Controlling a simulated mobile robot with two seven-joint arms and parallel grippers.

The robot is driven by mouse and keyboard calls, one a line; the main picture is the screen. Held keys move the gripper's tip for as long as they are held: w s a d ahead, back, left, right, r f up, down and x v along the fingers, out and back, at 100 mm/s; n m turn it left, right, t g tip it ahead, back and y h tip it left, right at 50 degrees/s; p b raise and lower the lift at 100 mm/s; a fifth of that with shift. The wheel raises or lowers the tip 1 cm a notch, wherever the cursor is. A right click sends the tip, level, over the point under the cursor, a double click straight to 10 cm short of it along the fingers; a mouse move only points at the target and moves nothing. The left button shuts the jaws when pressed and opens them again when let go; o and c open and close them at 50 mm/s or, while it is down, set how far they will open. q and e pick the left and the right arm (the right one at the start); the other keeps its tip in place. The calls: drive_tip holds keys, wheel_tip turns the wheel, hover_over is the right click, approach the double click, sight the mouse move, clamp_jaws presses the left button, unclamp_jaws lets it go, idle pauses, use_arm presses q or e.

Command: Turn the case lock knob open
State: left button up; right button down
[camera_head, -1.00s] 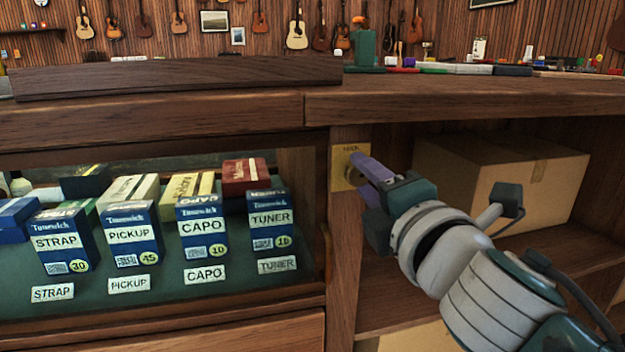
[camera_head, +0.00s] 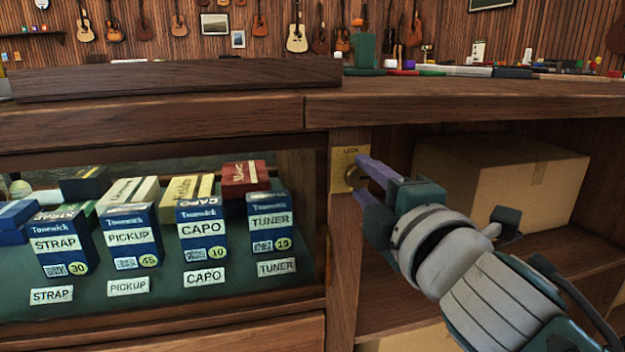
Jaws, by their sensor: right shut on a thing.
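The case lock is a brass plate (camera_head: 340,163) marked "LOCK" on the wooden post between the display case and the open shelf. Its round knob (camera_head: 352,177) sits in the middle of the plate, partly covered by purple fingertips. My right gripper (camera_head: 359,178) comes in from the lower right and is shut on the knob, one finger above it and one below. The exact angle of the knob is hard to read. My left gripper is not in view.
The display case (camera_head: 200,297) on the left holds labelled strap, pickup, capo and tuner boxes. A cardboard box (camera_head: 500,185) stands on the shelf behind my right arm. The wooden counter top (camera_head: 450,105) overhangs the lock.

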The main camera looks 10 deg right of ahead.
drive_tip(key=shift+c, duration=2.4)
unclamp_jaws()
drive_tip(key=s+p, duration=0.1)
drive_tip(key=s, duration=0.9)
drive_tip(key=shift+d, duration=0.2)
